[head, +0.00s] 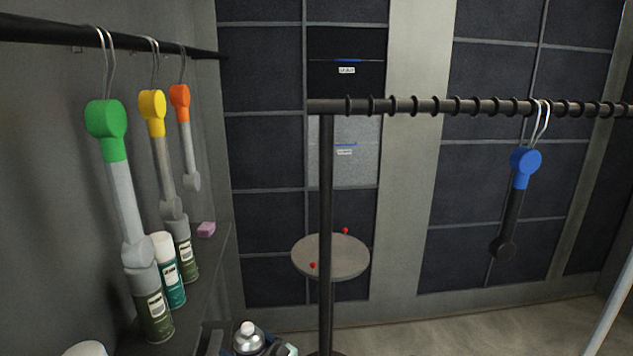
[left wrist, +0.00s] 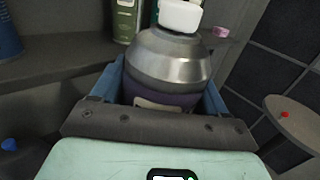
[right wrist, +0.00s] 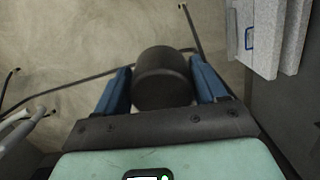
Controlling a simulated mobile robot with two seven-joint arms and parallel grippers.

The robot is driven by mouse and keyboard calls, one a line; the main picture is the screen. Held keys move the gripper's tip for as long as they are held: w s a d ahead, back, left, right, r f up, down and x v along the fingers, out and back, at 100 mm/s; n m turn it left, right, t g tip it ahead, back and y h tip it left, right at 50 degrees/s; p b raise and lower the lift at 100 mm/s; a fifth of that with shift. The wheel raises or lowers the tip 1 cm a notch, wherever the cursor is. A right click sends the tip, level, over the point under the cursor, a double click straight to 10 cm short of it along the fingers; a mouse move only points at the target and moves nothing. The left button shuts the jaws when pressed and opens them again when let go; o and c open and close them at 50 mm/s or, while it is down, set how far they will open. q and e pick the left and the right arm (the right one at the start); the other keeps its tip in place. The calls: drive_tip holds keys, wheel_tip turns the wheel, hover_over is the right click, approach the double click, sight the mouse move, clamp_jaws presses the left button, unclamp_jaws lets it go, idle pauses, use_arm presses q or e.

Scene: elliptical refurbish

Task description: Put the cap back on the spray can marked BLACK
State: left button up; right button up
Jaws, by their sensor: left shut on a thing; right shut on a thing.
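My left gripper (left wrist: 165,82) is shut on a spray can (left wrist: 168,62). The can has a silver domed shoulder, a bare white nozzle on top and a dark purplish body. Its label is mostly hidden behind the gripper, so I cannot read it. In the head view, the can's silver top (head: 249,336) shows at the bottom edge with part of the left gripper (head: 275,348). My right gripper (right wrist: 163,85) is shut on a dark, rounded cylindrical cap (right wrist: 162,76). The right gripper and this cap are outside the head view.
A dark shelf (head: 205,280) at left holds green cans (head: 153,312), a teal can (head: 173,285) and a pink block (head: 206,229). Tools hang above it and from a rail (head: 440,106). A round table (head: 330,258) with red bits stands behind the rail's post.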

use_arm(q)
drive_tip(key=shift+m+t, duration=0.3)
drive_tip(key=shift+t, duration=0.1)
drive_tip(key=f, duration=0.4)
drive_tip(key=s+f, duration=0.1)
drive_tip(key=f, duration=0.6)
drive_tip(key=shift+s+a+f, duration=0.15)
drive_tip(key=shift+s+f, duration=0.15)
drive_tip(key=shift+s, duration=0.05)
drive_tip(key=s+a+f, duration=0.1)
drive_tip(key=s+f, duration=0.2)
drive_tip(key=f, duration=0.5)
drive_tip(key=shift+a+h, duration=0.35)
drive_tip(key=shift+h, duration=0.05)
use_arm(e)
drive_tip(key=shift+s+f, duration=0.15)
drive_tip(key=shift+s, duration=0.05)
use_arm(q)
drive_tip(key=w+d+f+m+t+h, duration=0.2)
drive_tip(key=d+m+t+h, duration=0.4)
drive_tip(key=d, duration=0.7)
drive_tip(key=m+h, duration=0.2)
drive_tip(key=h, duration=0.2)
drive_tip(key=shift+d+t+h, duration=0.3)
drive_tip(key=shift+h, duration=0.1)
drive_tip(key=shift+s, duration=0.1)
